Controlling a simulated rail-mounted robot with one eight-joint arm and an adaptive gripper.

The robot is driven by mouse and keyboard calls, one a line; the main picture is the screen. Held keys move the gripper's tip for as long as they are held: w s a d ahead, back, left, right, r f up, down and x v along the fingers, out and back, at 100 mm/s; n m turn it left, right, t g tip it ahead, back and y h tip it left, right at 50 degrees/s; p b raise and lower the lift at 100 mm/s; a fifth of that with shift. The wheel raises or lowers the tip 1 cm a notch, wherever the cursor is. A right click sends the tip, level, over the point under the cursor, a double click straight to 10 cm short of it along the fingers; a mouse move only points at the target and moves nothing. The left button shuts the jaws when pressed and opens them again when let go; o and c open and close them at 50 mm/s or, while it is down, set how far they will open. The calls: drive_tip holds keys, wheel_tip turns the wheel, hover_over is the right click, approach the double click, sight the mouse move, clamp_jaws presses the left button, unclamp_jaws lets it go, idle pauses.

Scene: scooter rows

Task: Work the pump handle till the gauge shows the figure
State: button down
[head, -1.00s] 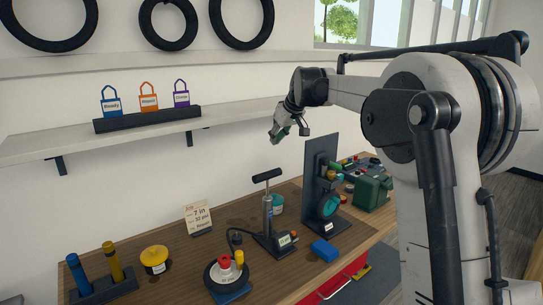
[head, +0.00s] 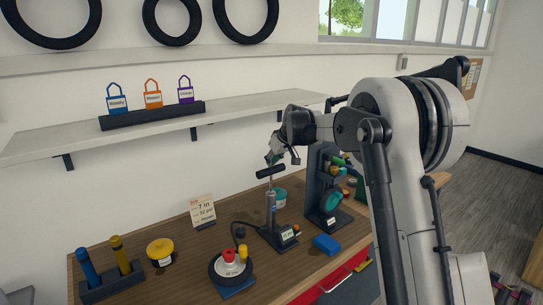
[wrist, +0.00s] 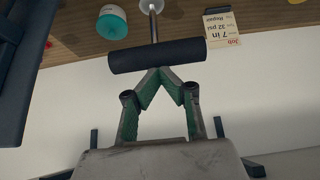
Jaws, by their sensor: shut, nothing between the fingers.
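The floor pump (head: 270,208) stands upright on the workbench with its black T-handle (head: 271,171) raised on a thin rod. In the wrist view the handle (wrist: 157,55) lies across the picture just beyond my fingertips. My gripper (head: 272,158) is just above the handle. The fingertips (wrist: 156,72) meet with nothing between them; I cannot tell whether they touch the handle. The gauge (head: 288,234) on the pump base has a small greenish display, too small to read. A job card (head: 203,210) reads "7 in" and "32 psi"; it also shows in the wrist view (wrist: 223,28).
A dark stand (head: 325,190) is close right of the pump. A shelf (head: 165,138) hangs above.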

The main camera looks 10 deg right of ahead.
sight(272, 168)
drive_tip(key=shift+f, duration=0.1)
idle(0.3)
wheel_tip(272, 168, down, 8)
drive_tip(key=b, duration=0.5)
drive_tip(key=shift+s, duration=0.1)
drive_tip(key=shift+r, duration=0.35)
drive_tip(key=r+p, duration=0.1)
drive_tip(key=r, duration=0.3)
drive_tip(key=shift+w+r, duration=0.15)
drive_tip(key=shift+w, duration=0.05)
drive_tip(key=b+v, duration=0.1)
drive_tip(key=v, duration=0.8)
drive_tip(key=shift+a, duration=0.1)
idle(0.8)
